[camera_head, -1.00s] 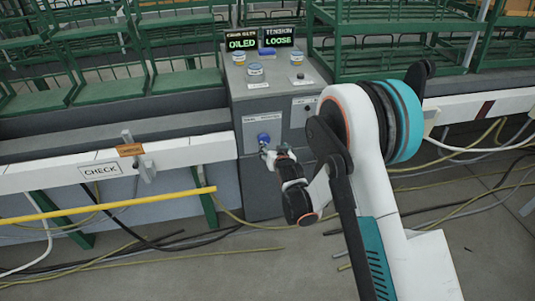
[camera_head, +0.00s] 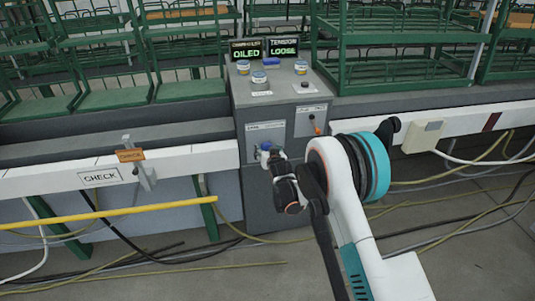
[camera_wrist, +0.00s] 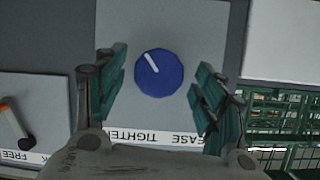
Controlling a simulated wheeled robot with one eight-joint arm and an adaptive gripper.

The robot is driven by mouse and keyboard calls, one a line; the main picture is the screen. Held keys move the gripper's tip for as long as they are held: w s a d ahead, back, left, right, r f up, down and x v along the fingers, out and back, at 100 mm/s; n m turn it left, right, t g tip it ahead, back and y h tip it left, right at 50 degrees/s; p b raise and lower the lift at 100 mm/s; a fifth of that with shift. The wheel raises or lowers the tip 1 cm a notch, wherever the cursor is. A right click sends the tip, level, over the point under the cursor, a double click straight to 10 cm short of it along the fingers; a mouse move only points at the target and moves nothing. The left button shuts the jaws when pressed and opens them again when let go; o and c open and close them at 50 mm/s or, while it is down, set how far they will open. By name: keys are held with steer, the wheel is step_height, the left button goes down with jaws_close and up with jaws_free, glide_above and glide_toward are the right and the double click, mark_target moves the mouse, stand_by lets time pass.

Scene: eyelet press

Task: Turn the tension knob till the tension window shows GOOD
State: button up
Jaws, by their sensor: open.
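The tension knob (camera_wrist: 158,73) is a blue round knob with a white pointer line, on a pale plate. In the wrist view the plate's label (camera_wrist: 165,138) is upside down and partly hidden, with "TIGHTEN" and "EASE" legible. My gripper (camera_wrist: 158,88) is open, with one teal finger on either side of the knob and a gap to each. The tension window (camera_head: 284,48) on top of the grey cabinet reads LOOSE.
Another window (camera_head: 247,50) beside it reads OILED. A lever (camera_head: 315,124) with an orange tip is on the cabinet front at right, and shows near a "FREE" label in the wrist view (camera_wrist: 14,122). A yellow bar (camera_head: 110,210) and a CHECK sign (camera_head: 100,177) are at left. Cables lie on the floor.

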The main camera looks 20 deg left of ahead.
steer(key=shift+w+a+f, duration=0.2)
steer(key=shift+w+a, duration=0.05)
steer(key=shift+w, duration=0.2)
steer(key=c, duration=1.1)
steer(key=shift+o, duration=0.2)
steer(key=shift+d+m+g+y, duration=0.1)
steer(key=shift+m+g+y, duration=0.25)
steer(key=shift+m+y, duration=0.7)
steer(key=shift+d+m+g+y, duration=0.1)
steer(key=shift+m+g+y, duration=0.35)
steer(key=shift+m, duration=1.1)
steer(key=shift+y, duration=0.3)
